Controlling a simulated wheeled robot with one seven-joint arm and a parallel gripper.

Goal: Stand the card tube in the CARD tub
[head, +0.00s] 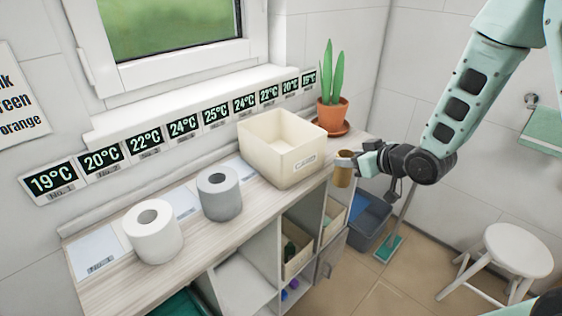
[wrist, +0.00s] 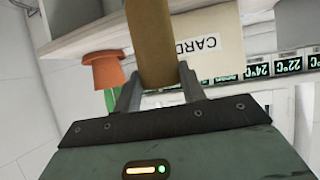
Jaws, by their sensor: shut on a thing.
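The brown card tube (head: 343,174) is held upright by my gripper (head: 352,160), to the right of the tub and off the counter's right end. In the wrist view the tube (wrist: 151,40) runs between the two fingers (wrist: 159,82), which are shut on it. The CARD tub (head: 285,165) is a cream open box on the counter, with a label on its front wall. Its visible inside looks empty; part of its floor is hidden. In the wrist view the tub (wrist: 212,58) appears upside down, its CARD label readable, beside the tube.
A potted plant (head: 334,114) stands on a saucer behind the tub's right side. A grey roll (head: 219,194) and a white roll (head: 153,231) stand left of the tub. Temperature cards line the wall behind. A white stool (head: 517,249) stands on the floor at right.

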